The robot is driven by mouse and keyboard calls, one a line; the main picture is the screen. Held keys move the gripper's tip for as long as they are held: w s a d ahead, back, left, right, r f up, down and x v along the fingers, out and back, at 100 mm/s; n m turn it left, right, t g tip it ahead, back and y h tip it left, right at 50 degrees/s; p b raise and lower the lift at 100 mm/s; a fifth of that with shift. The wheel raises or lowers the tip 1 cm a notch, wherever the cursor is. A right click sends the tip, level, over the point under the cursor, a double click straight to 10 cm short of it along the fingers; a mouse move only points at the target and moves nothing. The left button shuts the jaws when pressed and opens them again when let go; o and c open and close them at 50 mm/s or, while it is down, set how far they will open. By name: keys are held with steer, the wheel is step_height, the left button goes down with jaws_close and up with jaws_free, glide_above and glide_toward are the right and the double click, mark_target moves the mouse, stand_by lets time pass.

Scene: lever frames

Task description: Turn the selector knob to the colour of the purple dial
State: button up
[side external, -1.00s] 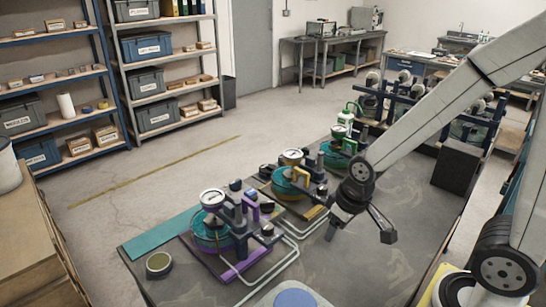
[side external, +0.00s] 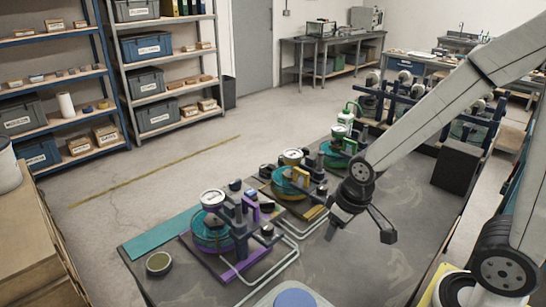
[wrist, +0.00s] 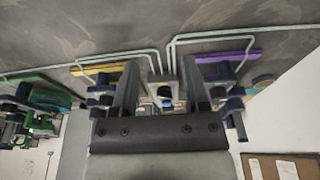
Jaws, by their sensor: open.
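The purple-based station (side external: 222,272) is nearest in the side view, with a round white-topped dial (side external: 212,198) on it. Its purple plate (wrist: 228,57) shows at the right in the wrist view. My gripper (side external: 362,232) hangs above the dark table, right of the stations, with its two fingers spread and nothing between them. The wrist view also shows the open fingers of my gripper (wrist: 160,85). A small fixture is partly visible between them, but I cannot tell whether it is the selector knob. I cannot read the dial's face.
A yellow-based station (side external: 315,214) and a green-based one (side external: 338,161) stand farther back in the row. Light pipes (side external: 288,262) run along the table beside them. A dark round container (side external: 159,263) stands at the near left. The table right of the pipes is clear.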

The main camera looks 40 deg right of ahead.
steer(key=shift+c, duration=0.4)
